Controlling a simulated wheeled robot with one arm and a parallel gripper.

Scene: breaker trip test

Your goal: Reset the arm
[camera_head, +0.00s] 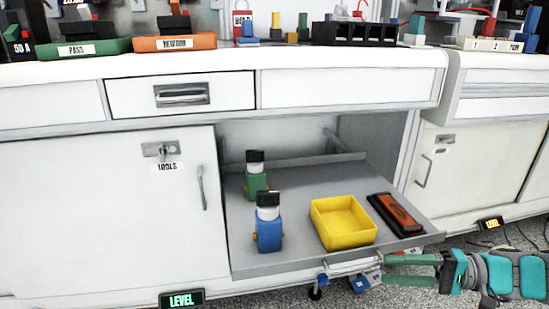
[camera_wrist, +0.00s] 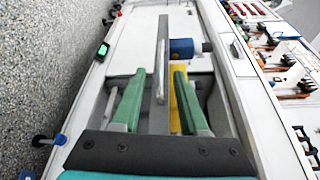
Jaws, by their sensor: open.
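My gripper (camera_head: 379,267) is at the lower right of the head view, with its green fingers pointing left at the front edge of a pulled-out grey shelf (camera_head: 285,262). In the wrist view the fingers of my gripper (camera_wrist: 160,76) are open and apart. The shelf's front edge and a light handle bar (camera_wrist: 159,88) show in the gap between them. Whether the fingers touch the handle cannot be told. The teal and dark arm parts at the right edge of the head view are mine.
On the shelf stand a blue bottle-like thing (camera_head: 268,230), a green one (camera_head: 256,182), a yellow tray (camera_head: 343,238) and a dark-and-orange case (camera_head: 396,214). Above is a white bench with a PASS tray (camera_head: 105,46) and a REWORK tray (camera_head: 200,42). A closed cabinet door (camera_head: 100,215) is left.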

